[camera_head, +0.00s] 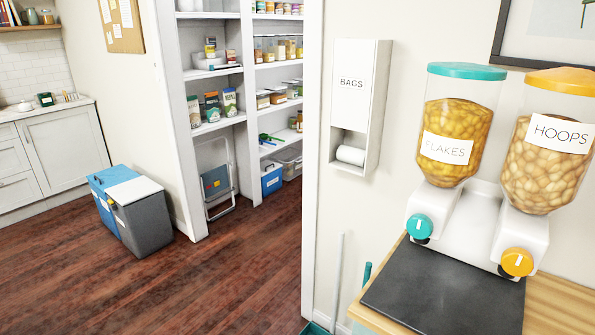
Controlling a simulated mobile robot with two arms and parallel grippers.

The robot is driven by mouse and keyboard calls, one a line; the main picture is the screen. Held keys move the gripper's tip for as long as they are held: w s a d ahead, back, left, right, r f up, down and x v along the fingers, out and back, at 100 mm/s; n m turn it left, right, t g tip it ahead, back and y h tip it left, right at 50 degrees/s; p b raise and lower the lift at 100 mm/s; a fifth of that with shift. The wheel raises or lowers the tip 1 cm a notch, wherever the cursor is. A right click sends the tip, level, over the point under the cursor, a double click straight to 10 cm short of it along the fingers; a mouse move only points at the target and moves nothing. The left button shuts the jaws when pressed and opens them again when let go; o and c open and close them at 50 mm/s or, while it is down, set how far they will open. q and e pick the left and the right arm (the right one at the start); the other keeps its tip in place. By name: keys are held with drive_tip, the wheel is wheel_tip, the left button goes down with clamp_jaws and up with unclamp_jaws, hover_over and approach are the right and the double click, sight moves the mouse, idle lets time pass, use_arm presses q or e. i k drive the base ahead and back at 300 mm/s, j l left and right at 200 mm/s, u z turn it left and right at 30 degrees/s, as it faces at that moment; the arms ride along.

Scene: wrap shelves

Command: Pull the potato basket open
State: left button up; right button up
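I cannot make out a potato basket in the head view. The pantry shelves (216,71) show through the doorway left of centre, holding jars, boxes and containers. A blue bin (271,180) with a white label sits on the pantry's low right side, with a clear grey container (291,163) behind it. I cannot tell whether anything there is the basket. Neither of my grippers is in view.
A blue and grey bin with a white lid (143,218) stands on the wooden floor (235,272) outside the pantry. A folded step stool (214,178) leans inside. The floor between is clear.

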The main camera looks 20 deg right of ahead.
sight(300, 165)
drive_tip(key=i+j+u, duration=0.25)
drive_tip(key=i, duration=0.2)
drive_tip(key=i+j+u, duration=0.3)
drive_tip(key=i, duration=0.15)
drive_tip(key=i+z, duration=0.1)
drive_tip(key=i, duration=0.55)
drive_tip(key=i+j+z, duration=0.15)
drive_tip(key=i, duration=0.5)
drive_tip(key=i+j+z, duration=0.1)
drive_tip(key=i, duration=0.55)
drive_tip(key=i+l+z, duration=0.25)
drive_tip(key=i+z, duration=0.15)
drive_tip(key=i, duration=0.15)
drive_tip(key=i+z, duration=0.4)
drive_tip(key=i+j+z, duration=0.1)
drive_tip(key=i+z, duration=0.3)
drive_tip(key=i, duration=0.3)
drive_tip(key=i+j+z, duration=0.25)
drive_tip(key=i+z, duration=0.15)
drive_tip(key=i+l+u, duration=0.1)
drive_tip(key=i, duration=0.35)
drive_tip(key=i+l+u, duration=0.15)
drive_tip(key=i, duration=0.25)
drive_tip(key=i+l+u, duration=0.1)
drive_tip(key=i, duration=0.3)
drive_tip(key=i+l+u, duration=0.1)
drive_tip(key=i+l, duration=0.2)
drive_tip(key=i, duration=0.1)
